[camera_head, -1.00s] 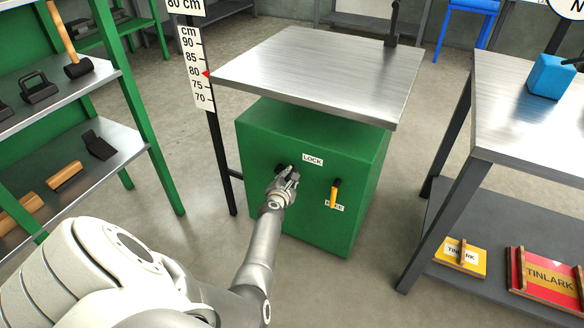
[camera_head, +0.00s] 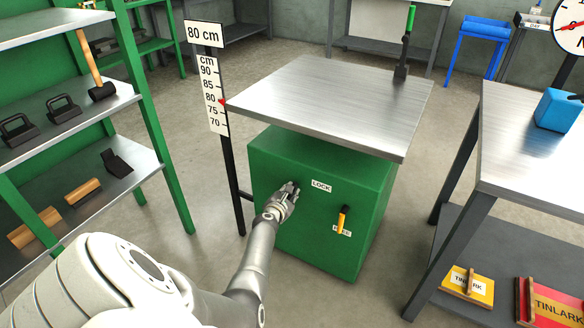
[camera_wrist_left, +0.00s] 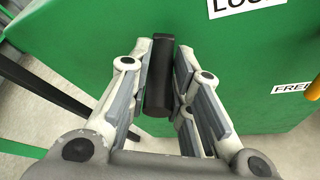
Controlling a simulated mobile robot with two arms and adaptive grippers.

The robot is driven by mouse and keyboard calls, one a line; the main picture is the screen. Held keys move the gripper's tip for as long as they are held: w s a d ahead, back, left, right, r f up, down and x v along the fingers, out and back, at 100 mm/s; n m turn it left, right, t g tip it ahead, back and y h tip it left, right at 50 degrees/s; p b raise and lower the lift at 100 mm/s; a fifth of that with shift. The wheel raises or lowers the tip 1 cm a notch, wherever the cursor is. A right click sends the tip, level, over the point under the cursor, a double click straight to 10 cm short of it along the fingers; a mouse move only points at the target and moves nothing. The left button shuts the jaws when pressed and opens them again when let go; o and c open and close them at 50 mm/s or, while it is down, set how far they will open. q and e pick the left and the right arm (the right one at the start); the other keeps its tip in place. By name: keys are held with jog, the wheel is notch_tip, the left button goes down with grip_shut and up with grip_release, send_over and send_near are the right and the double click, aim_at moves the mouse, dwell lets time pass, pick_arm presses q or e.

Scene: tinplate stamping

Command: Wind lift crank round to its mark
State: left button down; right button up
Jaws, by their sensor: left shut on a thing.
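The green lift cabinet (camera_head: 300,165) stands under a metal lift table top (camera_head: 330,95). My left gripper (camera_head: 288,192) is at the cabinet's front face, left of the LOCK label (camera_head: 320,186). In the left wrist view my left gripper (camera_wrist_left: 160,85) is shut on the black crank handle (camera_wrist_left: 160,70), which lies between its fingers. The rest of the crank is hidden behind the hand. A height scale (camera_head: 211,95) with a red pointer (camera_head: 222,102) stands left of the table top; the pointer is close to 80. An 80 cm sign (camera_head: 204,33) tops the scale. My right gripper is out of view.
A yellow lever (camera_head: 342,218) hangs on the cabinet front, partly covering the FREE label. A green shelf with hammer and tools (camera_head: 60,115) stands at the left. A metal workbench (camera_head: 530,145) stands at the right.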

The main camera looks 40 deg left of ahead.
pick_arm(q)
jog(key=shift+s+a+r, duration=0.15)
jog(key=shift+a+r, duration=0.05)
jog(key=shift+a, duration=0.4)
jog(key=c, duration=1.3)
grip_release()
jog(key=shift+f, duration=0.1)
jog(key=shift+d, duration=0.1)
jog(key=shift+d, duration=0.15)
jog(key=shift+s+d, duration=0.3)
jog(key=shift+s, duration=0.1)
jog(key=shift+a+v, duration=0.2)
jog(key=shift+v, duration=5.3)
